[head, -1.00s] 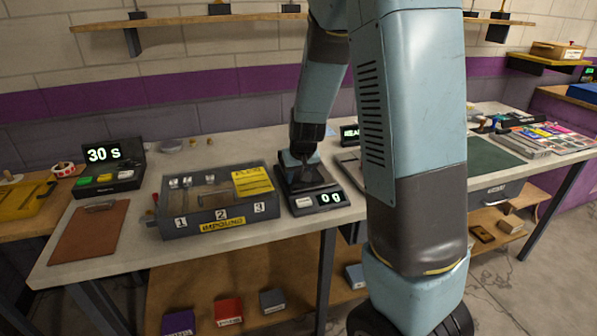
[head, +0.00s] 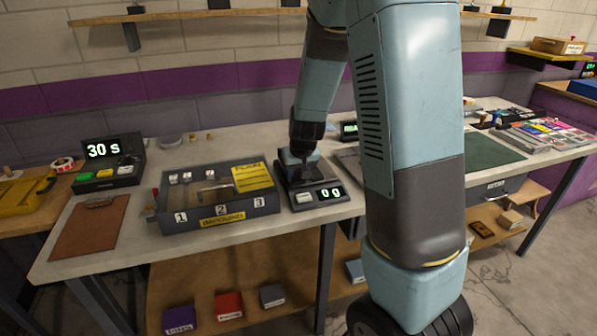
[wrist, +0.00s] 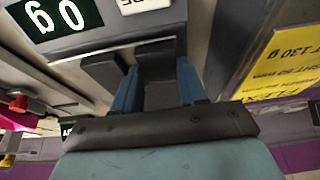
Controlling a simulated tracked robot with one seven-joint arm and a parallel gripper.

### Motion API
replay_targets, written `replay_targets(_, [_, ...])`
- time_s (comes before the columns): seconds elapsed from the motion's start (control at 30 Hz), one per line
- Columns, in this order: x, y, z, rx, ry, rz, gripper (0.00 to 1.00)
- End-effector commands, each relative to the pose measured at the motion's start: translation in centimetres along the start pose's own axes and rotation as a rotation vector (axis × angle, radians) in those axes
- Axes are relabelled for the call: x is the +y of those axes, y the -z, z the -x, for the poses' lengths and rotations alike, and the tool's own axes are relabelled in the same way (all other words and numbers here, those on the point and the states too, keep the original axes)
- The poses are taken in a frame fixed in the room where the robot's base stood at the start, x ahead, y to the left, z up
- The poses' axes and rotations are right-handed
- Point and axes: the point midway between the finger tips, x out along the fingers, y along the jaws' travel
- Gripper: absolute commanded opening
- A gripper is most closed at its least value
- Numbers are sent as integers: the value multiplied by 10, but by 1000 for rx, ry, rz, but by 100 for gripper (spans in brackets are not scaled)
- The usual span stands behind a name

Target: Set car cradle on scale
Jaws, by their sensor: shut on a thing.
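The black scale (head: 318,193) stands on the bench right of the grey box, and its lit display reads 0 g. My gripper (head: 305,170) is low over the scale's plate. In the wrist view my gripper (wrist: 158,92) is shut on a dark grey piece (wrist: 157,62), apparently the car cradle, seen between its blue sides. The cradle's full shape is hidden by my gripper, and in the head view it is too small to make out. I cannot tell whether it touches the scale plate. The scale display also shows in the wrist view (wrist: 55,15), upside down.
The grey box (head: 215,212), numbered 1, 2, 3, with a yellow note (head: 252,177), stands close left of the scale. A timer (head: 110,165) and brown clipboard (head: 90,228) are farther left. A green mat (head: 488,151) lies to the right.

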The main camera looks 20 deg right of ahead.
Motion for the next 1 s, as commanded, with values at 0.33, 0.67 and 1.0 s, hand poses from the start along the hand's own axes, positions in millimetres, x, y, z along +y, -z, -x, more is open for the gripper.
replay_targets(0.33, [0, 0, 0, 0, 0, 1, 71])
replay_targets(0.67, [0, 0, 2, 1, 0, 2, 71])
replay_targets(1.0, [-1, 1, 41, 4, 2, 5, 71])
